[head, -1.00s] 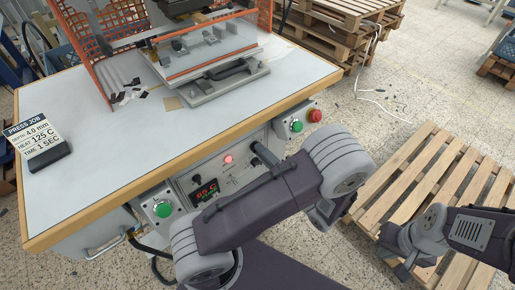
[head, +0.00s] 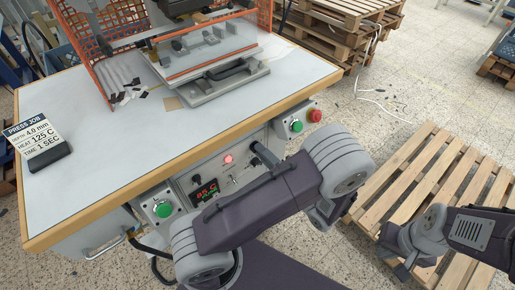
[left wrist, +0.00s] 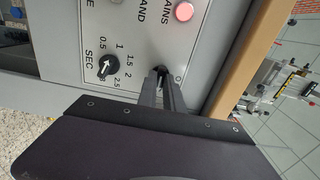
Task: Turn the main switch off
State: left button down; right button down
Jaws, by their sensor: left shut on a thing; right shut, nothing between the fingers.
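My left gripper (left wrist: 161,90) has its narrow dark fingers against the grey control panel (left wrist: 140,38). They are shut on a small dark part, the main switch (left wrist: 160,71), which they mostly hide. The red mains lamp (left wrist: 184,11) close by is lit, and it also glows in the head view (head: 228,159). In the head view the left fingertips (head: 263,152) meet the panel to the right of this lamp, under the table edge. My right gripper (head: 396,264) is shut and empty at the lower right, above the wooden pallet.
A black dial (left wrist: 107,67) marked SEC sits beside the left fingers. Green buttons (head: 163,209) (head: 296,126) and a red button (head: 315,115) flank the panel. A red display (head: 205,192) is lit. The press (head: 215,80) and a job sign (head: 36,146) stand on the table (head: 110,150).

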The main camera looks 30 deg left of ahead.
pick_arm(q)
jog(key=n+b, duration=0.3)
jog(key=shift+n, duration=0.3)
dwell(0.3)
